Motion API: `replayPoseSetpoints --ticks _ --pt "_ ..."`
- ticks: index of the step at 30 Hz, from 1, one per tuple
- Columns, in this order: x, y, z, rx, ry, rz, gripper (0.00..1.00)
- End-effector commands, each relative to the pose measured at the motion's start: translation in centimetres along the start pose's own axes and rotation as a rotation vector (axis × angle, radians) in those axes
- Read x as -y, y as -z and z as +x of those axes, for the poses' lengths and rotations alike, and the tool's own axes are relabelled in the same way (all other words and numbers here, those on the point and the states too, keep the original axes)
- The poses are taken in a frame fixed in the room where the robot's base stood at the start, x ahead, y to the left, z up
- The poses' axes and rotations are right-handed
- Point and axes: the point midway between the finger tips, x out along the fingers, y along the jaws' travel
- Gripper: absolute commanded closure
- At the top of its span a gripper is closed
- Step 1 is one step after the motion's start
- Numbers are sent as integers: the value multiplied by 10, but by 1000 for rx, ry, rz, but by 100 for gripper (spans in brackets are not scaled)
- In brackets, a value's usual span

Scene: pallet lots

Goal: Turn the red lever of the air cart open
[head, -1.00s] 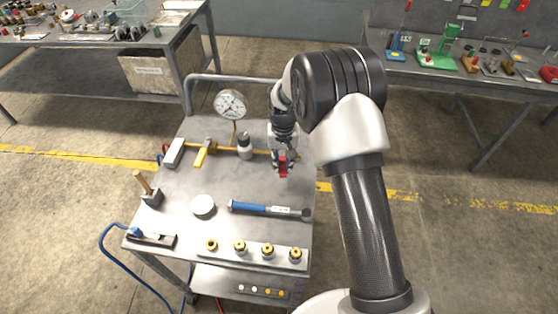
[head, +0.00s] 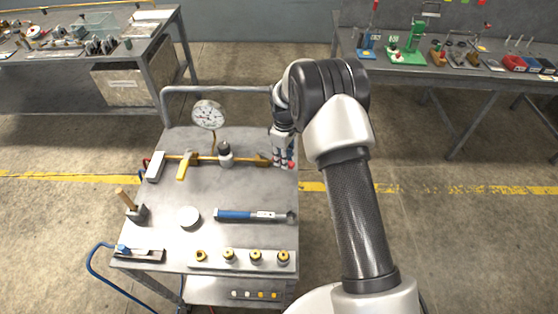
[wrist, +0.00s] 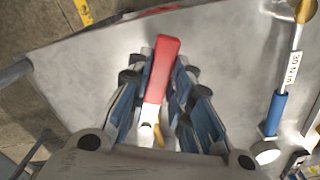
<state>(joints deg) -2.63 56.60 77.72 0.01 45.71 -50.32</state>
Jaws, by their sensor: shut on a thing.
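The red lever (wrist: 162,70) lies between the fingers of my gripper (wrist: 158,92) in the wrist view, with its red end showing beyond them. My gripper is shut on it. A pale metal part shows at the lever's near end, partly hidden by the fingers. In the head view my gripper (head: 283,160) points down at the right edge of the air cart (head: 230,185), at the right end of the brass pipe. Only small bits of red show around the fingers there, so the lever's angle to the pipe is hard to tell.
On the cart are a pressure gauge (head: 208,115), a yellow lever (head: 187,167), a blue-handled wrench (head: 250,215), a white round lid (head: 189,217) and a row of brass fittings (head: 229,257). A handrail (head: 215,89) runs along the back. Benches stand behind on both sides.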

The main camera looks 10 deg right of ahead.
Motion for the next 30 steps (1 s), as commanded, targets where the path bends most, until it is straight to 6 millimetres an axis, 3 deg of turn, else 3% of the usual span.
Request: replayPoseSetpoints --ticks 15,30 --pt "-32 6 0 -1 -2 -377 100" --pt "-39 10 -1 -1 -3 -473 100"
